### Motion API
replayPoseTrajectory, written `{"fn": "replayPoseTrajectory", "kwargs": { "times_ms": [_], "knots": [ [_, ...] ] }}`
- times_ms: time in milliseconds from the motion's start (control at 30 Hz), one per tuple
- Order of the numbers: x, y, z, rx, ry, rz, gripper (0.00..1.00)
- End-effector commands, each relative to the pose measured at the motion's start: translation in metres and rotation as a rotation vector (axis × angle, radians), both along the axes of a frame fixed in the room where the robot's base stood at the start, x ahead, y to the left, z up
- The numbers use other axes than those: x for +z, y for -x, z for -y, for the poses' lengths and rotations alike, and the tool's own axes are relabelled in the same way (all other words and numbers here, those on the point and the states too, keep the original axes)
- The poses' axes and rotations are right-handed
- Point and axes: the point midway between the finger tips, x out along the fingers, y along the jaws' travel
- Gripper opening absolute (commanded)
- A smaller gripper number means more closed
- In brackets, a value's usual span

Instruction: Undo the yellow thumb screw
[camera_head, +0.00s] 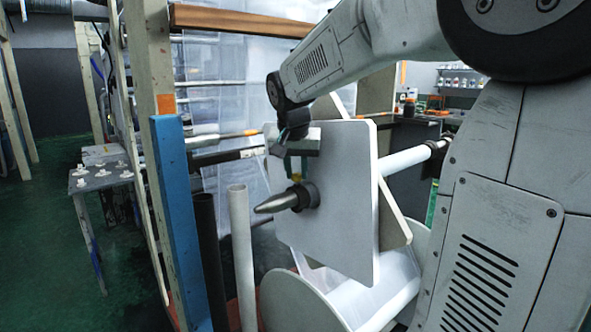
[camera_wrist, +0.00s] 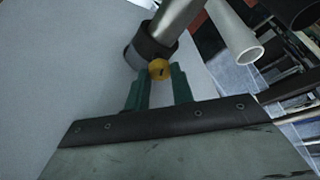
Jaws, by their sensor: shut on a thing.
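The yellow thumb screw (camera_wrist: 159,69) sits on the side of a dark collar (camera_wrist: 142,54) around a metal spindle in the wrist view. In the head view the collar (camera_head: 308,195) lies against a white square plate (camera_head: 345,200), with the pointed spindle tip (camera_head: 275,203) sticking out to the left. My gripper (camera_wrist: 160,76) has its two green fingers on either side of the screw and is shut on it.
A white roll (camera_head: 385,285) with a round flange lies below the plate. A white tube (camera_head: 242,255) and a black tube (camera_head: 208,255) stand upright left of the spindle. A blue-painted post (camera_head: 178,215) rises beside them. A small table (camera_head: 100,178) stands far left on open green floor.

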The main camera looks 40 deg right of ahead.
Motion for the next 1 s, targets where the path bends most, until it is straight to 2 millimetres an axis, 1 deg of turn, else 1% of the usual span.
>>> {"fn": "replayPoseTrajectory", "kwargs": {
  "times_ms": [100, 300, 633, 667, 700, 733, 1000],
  "knots": [
    [0.0004, 0.0012, 0.0014, 0.102, -0.001, 0.001, 0.01],
    [0.0003, 0.0016, 0.002, 0.21, -0.001, 0.001, 0.01],
    [0.0004, 0.0014, 0.0016, 0.227, -0.001, 0.001, 0.01],
    [0.0004, 0.0013, 0.0017, 0.227, -0.001, 0.001, 0.26],
    [0.0004, 0.0013, 0.0017, 0.227, -0.001, 0.001, 0.38],
    [0.0004, 0.0013, 0.0017, 0.227, -0.001, 0.001, 0.46],
    [0.0007, 0.0014, 0.0017, 0.226, -0.001, 0.001, 0.46]
  ]
}}
